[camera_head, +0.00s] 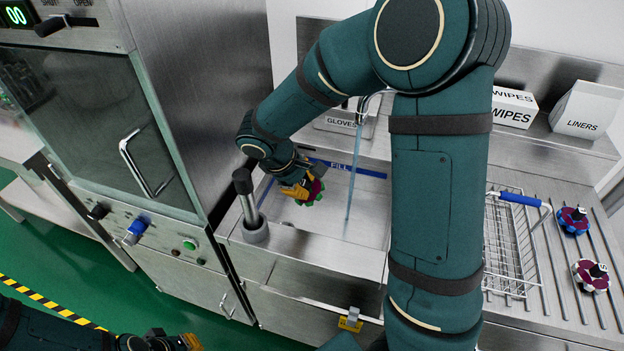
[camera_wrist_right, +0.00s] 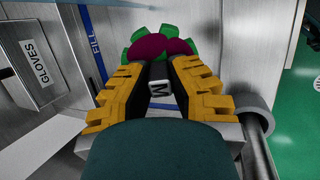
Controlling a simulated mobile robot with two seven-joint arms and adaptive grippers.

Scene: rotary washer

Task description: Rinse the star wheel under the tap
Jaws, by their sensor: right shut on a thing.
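My right gripper (camera_head: 297,190) is shut on a star wheel (camera_head: 317,187) with a maroon hub and green lobes, over the sink basin (camera_head: 362,228). In the right wrist view the fingers (camera_wrist_right: 160,75) close on a small block marked M, and the wheel (camera_wrist_right: 165,46) shows beyond them. A pale blue water stream (camera_head: 352,170) falls from the tap (camera_head: 377,98) into the basin, to the right of the wheel and apart from it. My arm hides part of the tap. My left gripper (camera_head: 188,343) is low at the bottom left; its jaws are unclear.
A black-handled lever (camera_head: 244,190) stands at the basin's left corner, close to my right gripper. A wire basket (camera_head: 510,245) sits on the ribbed drainboard, with a blue-lobed wheel (camera_head: 573,221) and a white-lobed wheel (camera_head: 591,275) beside it. The washer cabinet (camera_head: 200,90) is left.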

